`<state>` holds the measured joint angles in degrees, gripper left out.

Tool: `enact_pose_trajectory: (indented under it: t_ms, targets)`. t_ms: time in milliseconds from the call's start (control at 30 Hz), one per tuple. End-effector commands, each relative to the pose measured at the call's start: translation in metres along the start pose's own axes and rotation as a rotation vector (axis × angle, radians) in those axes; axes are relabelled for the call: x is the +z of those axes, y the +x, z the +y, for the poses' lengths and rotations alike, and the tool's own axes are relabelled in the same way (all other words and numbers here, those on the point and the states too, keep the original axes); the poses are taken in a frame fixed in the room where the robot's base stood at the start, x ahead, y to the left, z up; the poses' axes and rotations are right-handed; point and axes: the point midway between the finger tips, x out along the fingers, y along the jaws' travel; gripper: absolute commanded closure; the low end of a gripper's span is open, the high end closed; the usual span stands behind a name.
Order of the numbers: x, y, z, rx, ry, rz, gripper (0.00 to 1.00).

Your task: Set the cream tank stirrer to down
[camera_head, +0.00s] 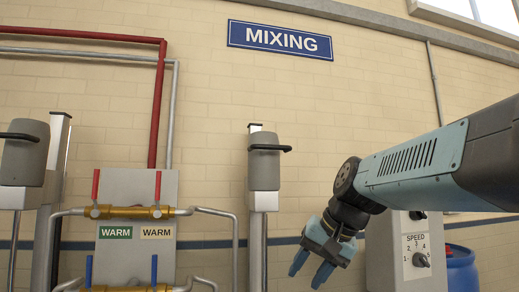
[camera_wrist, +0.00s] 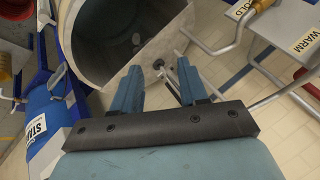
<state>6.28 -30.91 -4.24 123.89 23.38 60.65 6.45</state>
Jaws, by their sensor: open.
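Two grey stirrer heads with black handles stand on upright posts in the head view: one at the left edge (camera_head: 24,158), one in the middle (camera_head: 263,168). Both sit high on their posts. I cannot tell from their looks which belongs to the cream tank. My gripper (camera_head: 313,264) is open and empty, pointing down, to the right of and below the middle stirrer head, apart from it. The wrist view shows my open fingers (camera_wrist: 160,69) before a round tank with a pale cream rim (camera_wrist: 150,52). The tanks are out of the head view.
Between the stirrers is a grey panel (camera_head: 138,190) with red-handled valves and WARM labels, with pipes sticking out. A SPEED dial box (camera_head: 407,255) and blue drum (camera_head: 461,268) stand at the right. In the wrist view a blue drum (camera_wrist: 48,112) is at the left.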

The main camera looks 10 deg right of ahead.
Motion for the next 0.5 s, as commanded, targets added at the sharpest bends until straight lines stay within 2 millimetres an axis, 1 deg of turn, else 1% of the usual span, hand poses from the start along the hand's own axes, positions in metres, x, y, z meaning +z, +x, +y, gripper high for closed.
enact_pose_trajectory:
  t_ms: [33, 67, 100, 167, 200, 233, 267, 300, 367, 400, 500]
  targets:
    - [-0.028, -0.011, -0.013, -0.056, 0.077, 0.002, 0.57]
    - [-0.043, -0.018, -0.021, -0.094, 0.122, 0.002, 0.57]
    - [-0.063, -0.028, -0.032, -0.146, 0.179, 0.0, 0.57]
    - [-0.095, -0.044, -0.047, -0.225, 0.259, -0.001, 0.57]
    - [-0.116, -0.056, -0.056, -0.279, 0.308, -0.002, 0.57]
    - [-0.131, -0.065, -0.062, -0.32, 0.342, -0.002, 0.57]
    - [-0.147, -0.074, -0.068, -0.361, 0.374, -0.003, 0.57]
    - [-0.168, -0.087, -0.075, -0.417, 0.414, -0.005, 0.57]
    - [-0.198, -0.105, -0.084, -0.498, 0.465, -0.007, 0.57]
    - [-0.216, -0.118, -0.089, -0.549, 0.492, -0.009, 0.57]
    - [-0.255, -0.148, -0.097, -0.664, 0.542, -0.014, 0.57]
